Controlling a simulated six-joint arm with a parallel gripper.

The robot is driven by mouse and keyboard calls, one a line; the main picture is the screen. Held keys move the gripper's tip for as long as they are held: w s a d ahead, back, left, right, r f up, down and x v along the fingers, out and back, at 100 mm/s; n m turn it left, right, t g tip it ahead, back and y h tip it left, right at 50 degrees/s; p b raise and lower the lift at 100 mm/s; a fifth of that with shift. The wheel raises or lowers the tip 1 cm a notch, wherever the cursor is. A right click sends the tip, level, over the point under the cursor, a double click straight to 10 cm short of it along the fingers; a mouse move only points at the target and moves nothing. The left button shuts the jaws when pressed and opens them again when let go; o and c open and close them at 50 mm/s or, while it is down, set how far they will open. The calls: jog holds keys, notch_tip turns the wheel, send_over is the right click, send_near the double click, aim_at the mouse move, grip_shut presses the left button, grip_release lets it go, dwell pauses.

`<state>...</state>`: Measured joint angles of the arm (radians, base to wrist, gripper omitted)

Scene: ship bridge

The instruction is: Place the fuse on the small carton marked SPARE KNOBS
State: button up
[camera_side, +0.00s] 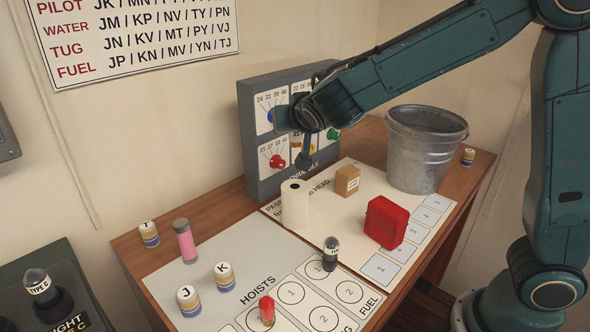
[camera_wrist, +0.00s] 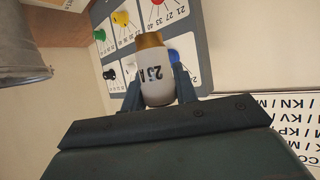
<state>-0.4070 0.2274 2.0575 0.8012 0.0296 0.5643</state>
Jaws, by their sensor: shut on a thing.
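The fuse (camera_wrist: 157,85), a white cylinder with a brass-coloured cap and dark marking, is held between the two fingers of my gripper (camera_wrist: 157,92) in the wrist view. In the side view my gripper (camera_side: 304,160) is in the air in front of the knob panel, and I cannot make out the fuse there. The small brown carton (camera_side: 347,181) stands on the white board, to the right of and below my gripper in the picture. Its label is too small to read. Its top looks bare.
A white roll (camera_side: 295,204) stands left of the carton, a red case (camera_side: 385,222) in front of it and a metal bucket (camera_side: 421,150) to its right. The knob panel (camera_side: 262,178) rises behind. Several lettered cylinders and a pink one (camera_side: 185,241) stand at the left.

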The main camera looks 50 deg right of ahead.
jog(key=d+r+m+g+h, duration=0.2)
jog(key=d, duration=0.9)
notch_tip(320, 180, up, 3)
jog(key=m+g+h, duration=0.2)
jog(key=m, duration=0.1)
send_over(349, 167)
jog(key=shift+a+f, duration=0.1)
jog(key=shift+f, duration=10.1)
jog(key=shift+f, duration=0.15)
jog(key=o, duration=1)
jog(key=v, duration=1.2)
jog(key=shift+s, duration=0.2)
jog(key=shift+s, duration=0.1)
